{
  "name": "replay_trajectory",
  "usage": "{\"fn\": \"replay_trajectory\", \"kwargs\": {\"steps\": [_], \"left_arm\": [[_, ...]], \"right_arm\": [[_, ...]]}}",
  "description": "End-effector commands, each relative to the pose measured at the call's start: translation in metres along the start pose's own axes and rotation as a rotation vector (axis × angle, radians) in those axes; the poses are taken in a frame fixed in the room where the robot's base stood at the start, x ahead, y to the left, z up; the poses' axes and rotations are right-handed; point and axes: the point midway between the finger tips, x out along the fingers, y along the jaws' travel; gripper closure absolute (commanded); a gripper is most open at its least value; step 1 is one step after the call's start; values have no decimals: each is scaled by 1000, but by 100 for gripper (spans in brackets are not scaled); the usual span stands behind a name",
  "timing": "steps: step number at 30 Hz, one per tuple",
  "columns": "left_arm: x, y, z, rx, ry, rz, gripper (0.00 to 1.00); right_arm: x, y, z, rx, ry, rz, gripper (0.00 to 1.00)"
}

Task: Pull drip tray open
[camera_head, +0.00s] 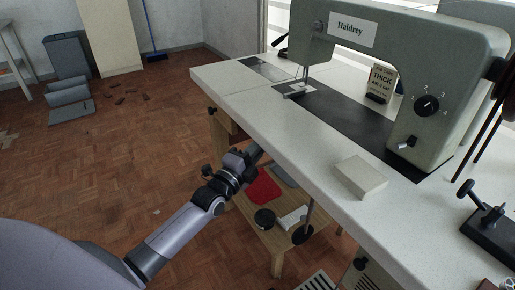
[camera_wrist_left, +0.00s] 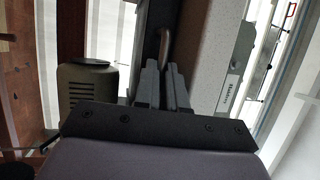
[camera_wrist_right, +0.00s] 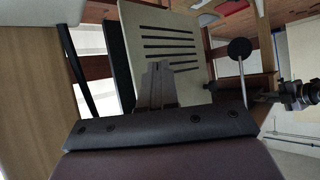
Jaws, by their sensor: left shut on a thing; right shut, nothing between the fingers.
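In the left wrist view my left gripper (camera_wrist_left: 165,85) is shut on a thin rounded metal handle (camera_wrist_left: 166,42). A dark strip (camera_wrist_left: 150,32) beside the handle looks like the front of the drip tray; the rest of the tray is hidden. In the head view my left gripper (camera_head: 253,153) reaches to the front edge of the white sewing table, and its fingertips are hard to make out there. In the right wrist view my right gripper (camera_wrist_right: 156,82) is shut and empty, before a beige slotted panel (camera_wrist_right: 175,22). My right gripper is not in the head view.
A grey sewing machine (camera_head: 435,60) stands on the white table (camera_head: 290,135), with a pale block (camera_head: 361,177) near the front edge. Below is a low wooden table (camera_head: 262,232) with a red piece (camera_head: 264,187) on it.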

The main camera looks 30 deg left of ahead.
Motion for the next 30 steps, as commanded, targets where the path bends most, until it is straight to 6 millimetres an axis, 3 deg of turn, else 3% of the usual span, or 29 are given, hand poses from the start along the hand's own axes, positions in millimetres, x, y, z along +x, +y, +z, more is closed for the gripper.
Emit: {"fn": "replay_trajectory", "kwargs": {"steps": [12, 17, 21, 24, 30], "left_arm": [[-1, 0, 0, 0, 0, 1, 100], [-10, -3, 4, 2, 0, 3, 100], [-31, -9, 12, 3, 0, 7, 100], [-53, -14, 21, 3, 1, 10, 100], [-106, -25, 42, 3, 1, 11, 100]], "right_arm": [[0, 0, 0, 0, -1, 0, 100], [-4, 1, -4, 4, -3, 2, 100], [-9, 6, -6, 14, -19, 12, 100], [-16, 18, 13, 36, -71, 42, 100], [-30, 15, -13, 34, -61, 37, 100]]}}
